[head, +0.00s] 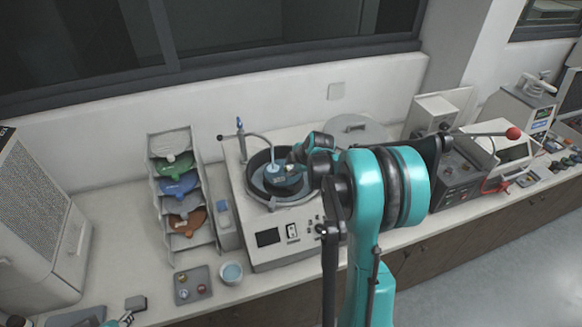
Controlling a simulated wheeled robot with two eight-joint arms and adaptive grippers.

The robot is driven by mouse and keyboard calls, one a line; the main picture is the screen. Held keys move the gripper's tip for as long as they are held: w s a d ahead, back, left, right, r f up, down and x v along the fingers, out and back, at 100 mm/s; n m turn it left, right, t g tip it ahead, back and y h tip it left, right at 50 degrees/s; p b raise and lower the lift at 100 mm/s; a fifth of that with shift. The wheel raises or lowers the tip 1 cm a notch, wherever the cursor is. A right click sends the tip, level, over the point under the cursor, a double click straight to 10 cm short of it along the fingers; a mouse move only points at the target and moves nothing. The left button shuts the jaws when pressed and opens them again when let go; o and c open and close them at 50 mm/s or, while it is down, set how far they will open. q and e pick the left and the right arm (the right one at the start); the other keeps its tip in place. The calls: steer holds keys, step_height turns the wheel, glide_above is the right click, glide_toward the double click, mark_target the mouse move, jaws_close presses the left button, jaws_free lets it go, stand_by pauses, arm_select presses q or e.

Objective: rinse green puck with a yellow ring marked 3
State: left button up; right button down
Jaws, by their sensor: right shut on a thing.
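My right gripper (283,181) is inside the round dark basin (312,193) of the grey bench machine, under the curved spout (262,141). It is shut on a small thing. The thing is mostly hidden by the gripper, so its colour, ring and number cannot be read. A pale blue patch shows just below the spout at the gripper; I cannot tell if it is water. A teal and dark part at the bottom left edge seems to be my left gripper (124,319); its fingers are not clear.
A small grey tray (192,299) holds several small pucks, beside a white cup (231,272). A rack (168,226) with grey, blue and orange discs stands left of the machine. A press with a red-knobbed lever (513,133) stands to the right. My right arm hides the middle bench.

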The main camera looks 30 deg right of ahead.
steer(key=p+v, duration=0.1)
steer(key=v, duration=0.1)
steer(key=p+v, duration=0.1)
steer(key=d+p+v, duration=0.1)
steer(key=v, duration=0.1)
steer(key=shift+r, duration=0.5)
steer(key=shift+p, duration=0.3)
steer(key=s+g+h, duration=0.1)
steer(key=g, duration=0.1)
steer(key=s+r+g+h+p, duration=0.1)
steer(key=g, duration=0.2)
steer(key=s+r+n+g+h+p, duration=0.1)
steer(key=g, duration=0.2)
steer(key=shift+a, duration=0.35)
stand_by(0.4)
